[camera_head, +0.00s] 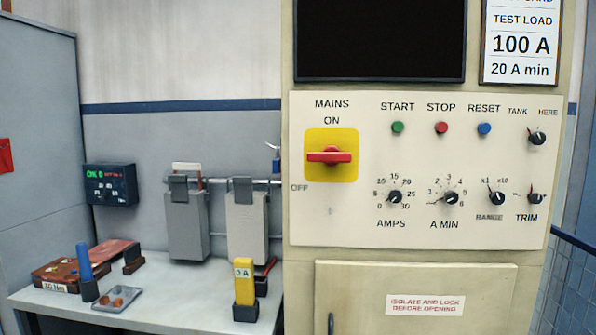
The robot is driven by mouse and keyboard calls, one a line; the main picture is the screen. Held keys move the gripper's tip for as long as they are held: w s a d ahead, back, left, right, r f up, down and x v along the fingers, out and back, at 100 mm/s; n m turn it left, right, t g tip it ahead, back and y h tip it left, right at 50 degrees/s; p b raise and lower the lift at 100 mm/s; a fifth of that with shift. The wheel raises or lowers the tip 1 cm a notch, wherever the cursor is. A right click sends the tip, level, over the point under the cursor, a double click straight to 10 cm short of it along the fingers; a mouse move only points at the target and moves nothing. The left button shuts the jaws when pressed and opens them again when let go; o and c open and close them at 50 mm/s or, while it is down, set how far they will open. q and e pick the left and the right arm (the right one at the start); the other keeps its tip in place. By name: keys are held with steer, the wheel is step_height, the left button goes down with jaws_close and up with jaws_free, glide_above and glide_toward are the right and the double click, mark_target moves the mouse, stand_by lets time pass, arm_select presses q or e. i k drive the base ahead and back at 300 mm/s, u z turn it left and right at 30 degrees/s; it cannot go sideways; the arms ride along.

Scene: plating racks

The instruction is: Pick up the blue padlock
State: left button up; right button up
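I see no clear blue padlock. A small blue and white item (275,152) shows at the left edge of the control cabinet, partly hidden by it; it is too small to tell what it is. The red mains switch (329,157) sits on a yellow plate on the cabinet's panel, its handle lying level. Neither of my grippers is in view.
A grey bench (160,310) at left bears a blue-handled tool (84,258) in a dark stand, a small tray (117,299), a brown box (65,277) and a yellow meter (244,281). Grey units (187,227) hang behind. The cabinet (420,285) fills the right.

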mark_target(277, 161)
steer(key=z, duration=0.45)
steer(key=k, duration=1.1)
steer(key=u, duration=0.35)
steer(key=i, duration=0.65)
steer(key=u, duration=0.85)
steer(key=i, duration=1.05)
steer(key=z, duration=0.35)
